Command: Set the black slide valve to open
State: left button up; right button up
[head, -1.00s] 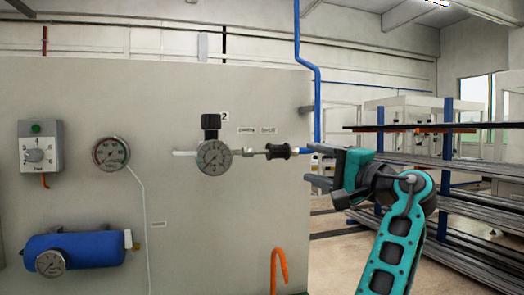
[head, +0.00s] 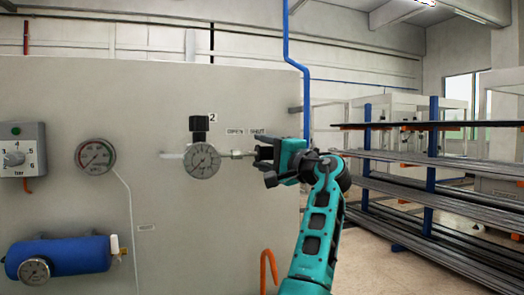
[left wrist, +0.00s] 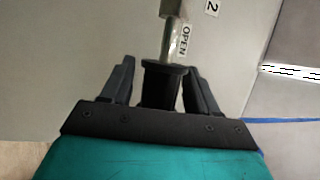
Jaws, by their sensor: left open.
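The black slide valve (left wrist: 163,82) is a dark sleeve with a flange on a thin metal pipe (left wrist: 172,40). In the left wrist view it lies between the two fingers of my left gripper (left wrist: 159,66), which is open, with a gap on each side. In the head view my left gripper (head: 262,160) is at the right end of the pipe (head: 238,155) and mostly hides the valve. The OPEN label (head: 235,132) and SHUT label (head: 257,132) are above the pipe. In the wrist view the OPEN label (left wrist: 184,40) is beyond the sleeve. My right gripper is not in view.
A round gauge (head: 203,161) with a black knob (head: 199,124) is left of the valve on the grey panel (head: 180,230). An orange hook (head: 268,268) is below. A blue pipe (head: 286,40) runs behind the panel's right edge. Racks of bars (head: 430,190) stand at right.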

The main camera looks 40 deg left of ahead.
pick_arm(q)
jog(key=shift+a, duration=0.35)
jog(key=shift+c, duration=0.2)
grip_shut()
